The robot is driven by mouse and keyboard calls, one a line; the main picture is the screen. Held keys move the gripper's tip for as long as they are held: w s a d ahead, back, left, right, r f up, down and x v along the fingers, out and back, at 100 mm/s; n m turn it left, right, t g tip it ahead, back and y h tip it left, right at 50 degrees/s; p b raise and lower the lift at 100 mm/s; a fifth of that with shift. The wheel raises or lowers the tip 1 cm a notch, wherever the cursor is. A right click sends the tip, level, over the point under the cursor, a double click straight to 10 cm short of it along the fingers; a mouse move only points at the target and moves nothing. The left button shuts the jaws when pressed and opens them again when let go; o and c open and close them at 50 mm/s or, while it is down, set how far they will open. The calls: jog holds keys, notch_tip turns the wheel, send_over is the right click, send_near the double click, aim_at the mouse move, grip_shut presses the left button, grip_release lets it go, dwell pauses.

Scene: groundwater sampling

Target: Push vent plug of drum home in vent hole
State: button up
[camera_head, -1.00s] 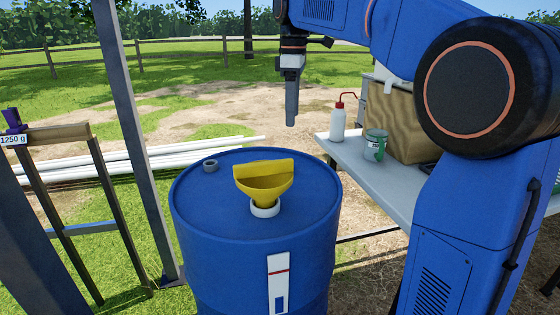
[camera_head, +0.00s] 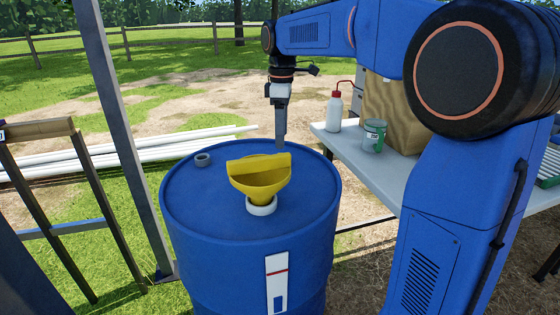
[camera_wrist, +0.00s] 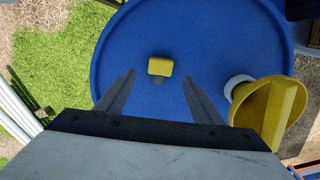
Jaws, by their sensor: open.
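The blue drum (camera_head: 190,204) stands upright in front of me. In the wrist view, a small yellow plug (camera_wrist: 160,66) sits on the drum top, with a short dark grey part below it. It appears roughly centred between the spread fingers of my gripper (camera_wrist: 159,79), beyond the fingertips and untouched. In the head view, my gripper (camera_head: 281,147) points down over the drum's far right part, behind the funnel. The plug does not show there. I cannot see the vent hole or how deep the plug sits.
A yellow funnel (camera_head: 262,180) stands in a white collar on the drum, close to my gripper. A post (camera_head: 120,125) stands left.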

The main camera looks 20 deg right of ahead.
jog(key=shift+a+f, duration=0.2)
jog(key=shift+f, duration=3.05)
jog(key=c, duration=1.1)
